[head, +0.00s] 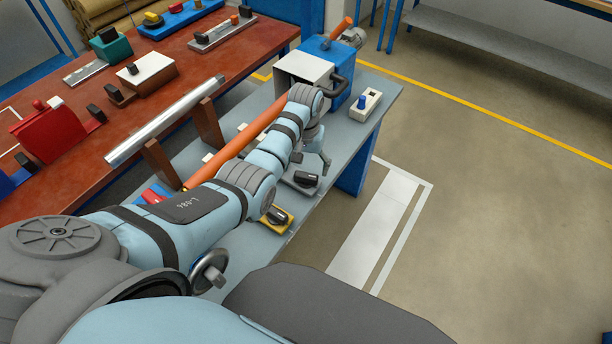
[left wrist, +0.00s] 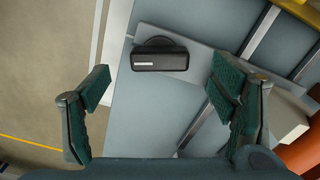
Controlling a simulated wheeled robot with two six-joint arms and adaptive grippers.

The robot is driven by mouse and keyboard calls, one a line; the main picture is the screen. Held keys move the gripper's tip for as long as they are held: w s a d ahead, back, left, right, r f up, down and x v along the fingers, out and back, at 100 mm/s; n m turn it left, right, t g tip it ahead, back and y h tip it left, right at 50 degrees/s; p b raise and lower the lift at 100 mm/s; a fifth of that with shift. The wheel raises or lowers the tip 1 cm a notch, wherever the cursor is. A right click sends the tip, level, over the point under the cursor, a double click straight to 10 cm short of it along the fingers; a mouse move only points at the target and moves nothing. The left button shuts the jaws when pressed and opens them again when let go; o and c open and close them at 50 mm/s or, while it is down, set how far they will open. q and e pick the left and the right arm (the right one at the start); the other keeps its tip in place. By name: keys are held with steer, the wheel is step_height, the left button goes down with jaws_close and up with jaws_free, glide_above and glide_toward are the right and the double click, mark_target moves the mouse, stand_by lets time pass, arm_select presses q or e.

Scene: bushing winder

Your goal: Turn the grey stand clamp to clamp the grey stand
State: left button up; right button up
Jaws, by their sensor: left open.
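The grey stand clamp (head: 307,179) is a black knob at the near edge of the grey bench, on the grey stand (head: 291,186). In the left wrist view the black clamp (left wrist: 160,60) lies crosswise on the grey stand (left wrist: 201,60), ahead of the fingers and between their lines. My left gripper (head: 312,160) is open and empty, pointing down above the clamp, apart from it. In the left wrist view its two dark green finger pads (left wrist: 160,82) stand wide apart. My forearm hides part of the stand. My right gripper is out of view.
A yellow stand with a black knob (head: 277,216) is nearer on the bench (head: 345,150). A long orange bar (head: 240,141) runs behind my arm. Open floor lies right.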

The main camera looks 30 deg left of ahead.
mark_target(306, 175)
arm_select(q)
steer(key=f, duration=0.2)
steer(key=f+b, duration=0.1)
steer(key=f, duration=0.1)
steer(key=shift+w, duration=0.4)
steer(key=shift+f, duration=0.35)
steer(key=shift+s+r, duration=0.2)
steer(key=c, duration=1.2)
steer(key=shift+o, duration=0.2)
steer(key=shift+r+m+p, duration=0.2)
steer(key=shift+m+p, duration=0.55)
steer(key=shift+m, duration=0.05)
steer(key=shift+m+p, duration=0.35)
steer(key=shift+m, duration=0.35)
steer(key=shift+w+f+m, duration=0.1)
steer(key=shift+f+m, duration=0.15)
steer(key=shift+m, duration=0.35)
steer(key=o, duration=1.2)
steer(key=shift+c, duration=0.2)
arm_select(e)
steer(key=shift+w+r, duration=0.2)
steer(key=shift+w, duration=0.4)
